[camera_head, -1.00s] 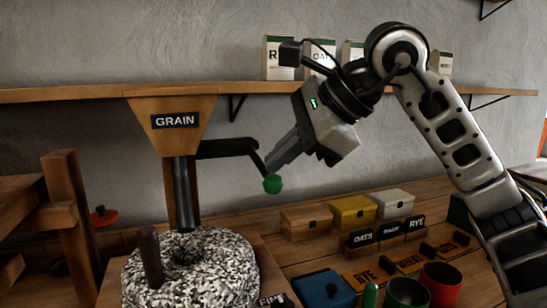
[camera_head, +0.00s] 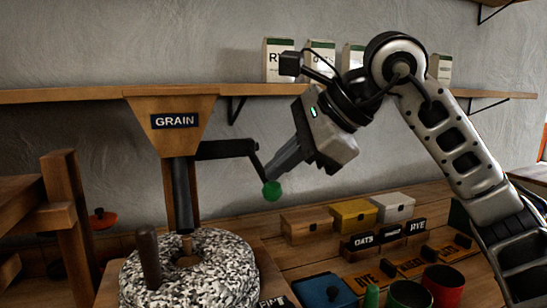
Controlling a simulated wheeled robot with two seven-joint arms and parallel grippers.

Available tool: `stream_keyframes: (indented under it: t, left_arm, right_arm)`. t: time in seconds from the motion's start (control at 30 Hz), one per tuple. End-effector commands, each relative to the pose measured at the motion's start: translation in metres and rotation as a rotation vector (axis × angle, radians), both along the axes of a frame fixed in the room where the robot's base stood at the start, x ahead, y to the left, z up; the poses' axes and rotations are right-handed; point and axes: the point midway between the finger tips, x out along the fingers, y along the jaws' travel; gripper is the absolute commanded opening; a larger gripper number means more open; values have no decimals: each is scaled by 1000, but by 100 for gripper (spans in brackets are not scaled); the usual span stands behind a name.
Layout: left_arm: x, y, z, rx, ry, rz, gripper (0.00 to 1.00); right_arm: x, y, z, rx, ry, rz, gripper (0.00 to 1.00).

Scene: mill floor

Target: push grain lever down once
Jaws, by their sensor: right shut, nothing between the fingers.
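The grain lever (camera_head: 226,149) is a dark arm on the side of the wooden hopper labelled GRAIN (camera_head: 173,121). Its end bends down to a green ball knob (camera_head: 272,191). My right gripper (camera_head: 271,170) is shut and empty, its fingertips pointing down-left just above the knob, close to or touching the lever's bent end; I cannot tell which. Below the hopper's dark spout (camera_head: 184,195) lies a speckled millstone (camera_head: 203,272) with an upright wooden handle (camera_head: 149,257). My left gripper is not in view.
Small boxes in brown (camera_head: 306,225), yellow (camera_head: 353,213) and white (camera_head: 393,206) stand on the bench at right, with name plates before them. A blue box (camera_head: 325,290) and a red cup (camera_head: 443,285) are nearer. A shelf (camera_head: 70,95) runs along the wall behind.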

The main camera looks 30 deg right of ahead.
Motion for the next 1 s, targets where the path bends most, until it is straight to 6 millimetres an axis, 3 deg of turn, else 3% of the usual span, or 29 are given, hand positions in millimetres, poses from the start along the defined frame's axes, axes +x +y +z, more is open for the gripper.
stream_keyframes:
  t: [0.03,0.23,0.8,1.0]
  left_arm:
    - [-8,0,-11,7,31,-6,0]
    - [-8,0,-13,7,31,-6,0]
    - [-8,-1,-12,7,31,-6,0]
    - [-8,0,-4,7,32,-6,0]
  right_arm:
    - [0,0,-2,-1,3,1,0]
    - [0,0,-5,-1,3,1,0]
    - [0,0,-4,-1,3,1,0]
    - [0,0,4,0,3,1,0]
